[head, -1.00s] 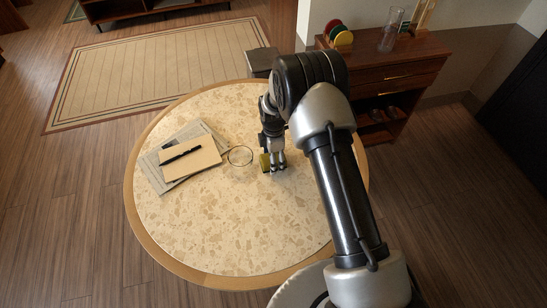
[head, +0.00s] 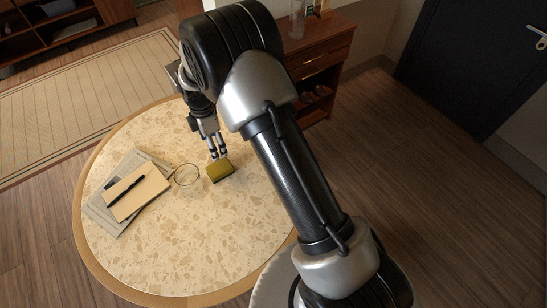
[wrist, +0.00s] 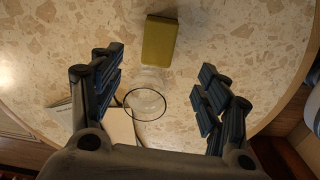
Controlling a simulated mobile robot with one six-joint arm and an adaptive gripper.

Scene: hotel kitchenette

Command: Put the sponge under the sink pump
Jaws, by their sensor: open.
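The sponge (head: 220,171), a yellow-green block with a darker side, lies on the round speckled table (head: 190,240). In the wrist view the sponge (wrist: 160,41) is near the top middle, beyond the fingertips. My gripper (head: 217,150) is just behind the sponge in the head view, its fingers pointing down. In the wrist view my gripper (wrist: 160,85) is open, with nothing held between its fingers. No sink or pump is in view.
A clear glass (head: 187,175) stands just left of the sponge. A notebook (head: 138,192) with a black pen lies on papers further left. A wooden cabinet (head: 320,65) stands behind the table. The table's front is clear.

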